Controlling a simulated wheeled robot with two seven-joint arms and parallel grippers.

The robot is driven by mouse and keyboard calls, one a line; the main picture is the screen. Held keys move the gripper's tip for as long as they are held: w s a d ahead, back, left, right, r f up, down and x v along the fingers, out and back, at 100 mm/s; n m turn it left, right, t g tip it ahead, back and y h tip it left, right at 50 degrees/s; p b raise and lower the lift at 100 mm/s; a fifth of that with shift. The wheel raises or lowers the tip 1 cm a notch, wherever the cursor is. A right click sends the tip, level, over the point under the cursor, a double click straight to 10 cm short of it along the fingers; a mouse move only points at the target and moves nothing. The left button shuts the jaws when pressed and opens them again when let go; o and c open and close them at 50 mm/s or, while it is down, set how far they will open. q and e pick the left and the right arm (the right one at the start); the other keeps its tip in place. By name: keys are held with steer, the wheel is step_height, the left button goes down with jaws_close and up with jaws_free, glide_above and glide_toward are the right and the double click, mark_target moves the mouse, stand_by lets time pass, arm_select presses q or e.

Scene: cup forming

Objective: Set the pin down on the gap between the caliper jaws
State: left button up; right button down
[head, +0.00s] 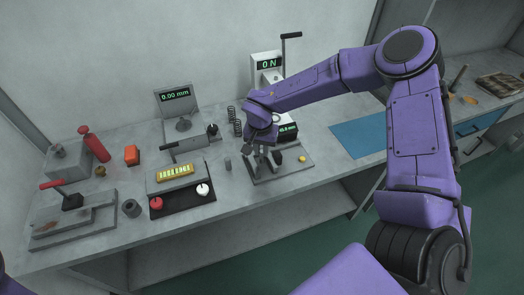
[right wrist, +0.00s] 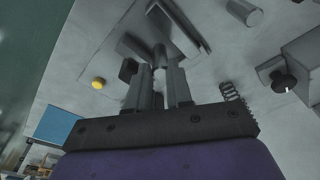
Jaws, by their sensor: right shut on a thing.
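My right gripper (head: 266,152) is shut over the caliper stand (head: 287,172), fingers pointing down. In the right wrist view, my right gripper (right wrist: 160,72) is shut on a slim dark grey pin (right wrist: 160,56) between its fingertips. The caliper stand also shows there beyond the fingers (right wrist: 135,46), with dark upright blocks near the pin. A display (head: 287,129) behind it reads about 45 mm. The fingers hide much of the jaws and their gap, so I cannot tell whether the pin touches them. My left gripper is out of view.
A small grey cylinder (head: 227,164) stands left of the caliper stand. A yellow knob (head: 302,158) sits on its right side. Springs (head: 235,121), a black mat (head: 181,202) with red and white knobs, and a 0.00 mm gauge (head: 177,108) stand left. A blue mat (head: 358,137) lies right.

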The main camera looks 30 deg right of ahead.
steer(key=shift+f, duration=1)
steer(key=shift+f, duration=0.1)
steer(key=c, duration=1)
jaws_free()
steer(key=shift+f, duration=0.1)
steer(key=r, duration=0.8)
steer(key=s+a+r, duration=0.1)
steer(key=r, duration=0.3)
steer(key=shift+s+r+b, duration=0.1)
steer(key=shift+r+b, duration=0.1)
steer(key=shift+b, duration=0.2)
